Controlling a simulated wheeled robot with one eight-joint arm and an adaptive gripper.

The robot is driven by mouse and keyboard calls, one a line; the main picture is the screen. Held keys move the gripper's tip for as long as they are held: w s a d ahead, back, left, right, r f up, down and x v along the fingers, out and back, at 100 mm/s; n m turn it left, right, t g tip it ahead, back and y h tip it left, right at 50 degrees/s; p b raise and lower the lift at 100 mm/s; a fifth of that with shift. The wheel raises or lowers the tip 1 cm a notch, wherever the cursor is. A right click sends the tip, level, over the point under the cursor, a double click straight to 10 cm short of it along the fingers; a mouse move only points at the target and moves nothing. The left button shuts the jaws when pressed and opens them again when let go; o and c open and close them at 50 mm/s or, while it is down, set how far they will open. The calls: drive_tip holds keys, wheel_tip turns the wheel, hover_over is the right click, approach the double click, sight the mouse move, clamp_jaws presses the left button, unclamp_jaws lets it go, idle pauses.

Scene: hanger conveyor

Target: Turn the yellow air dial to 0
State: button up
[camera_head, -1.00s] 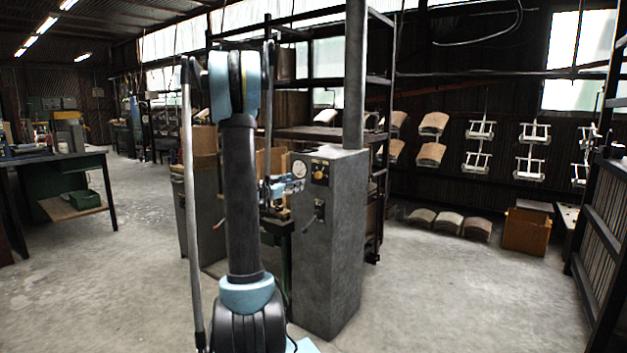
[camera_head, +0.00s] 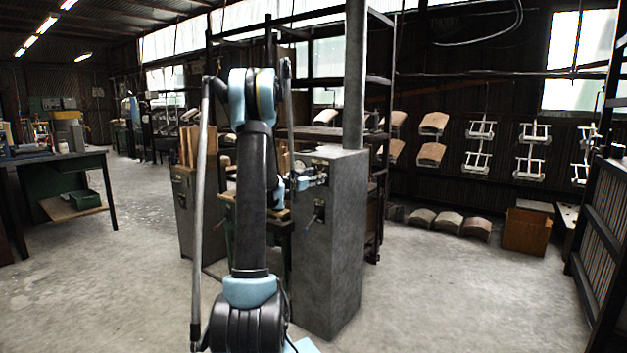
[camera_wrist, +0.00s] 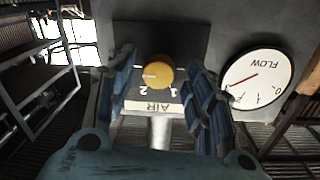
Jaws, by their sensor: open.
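The yellow air dial (camera_wrist: 158,72) sits on a dark plate on the grey cabinet (camera_head: 335,235). In the wrist view it appears upside down, with an inverted AIR label (camera_wrist: 155,107) and the numerals 1 and 2 beside the dial. A small pale mark shows on the dial's left part; its exact setting is hard to read. My gripper (camera_wrist: 162,92) is open, its blue fingers on either side of the dial. Contact cannot be told. In the head view my gripper (camera_head: 312,177) is at the cabinet's upper front and hides the dial.
A white FLOW gauge (camera_wrist: 257,79) with a red needle is right of the dial in the wrist view. A lever (camera_head: 318,212) is lower on the cabinet front. A green workbench (camera_head: 60,165) stands left. Open concrete floor (camera_head: 130,260) lies between.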

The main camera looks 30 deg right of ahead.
drive_tip(key=shift+d, duration=0.1)
drive_tip(key=c, duration=1.1)
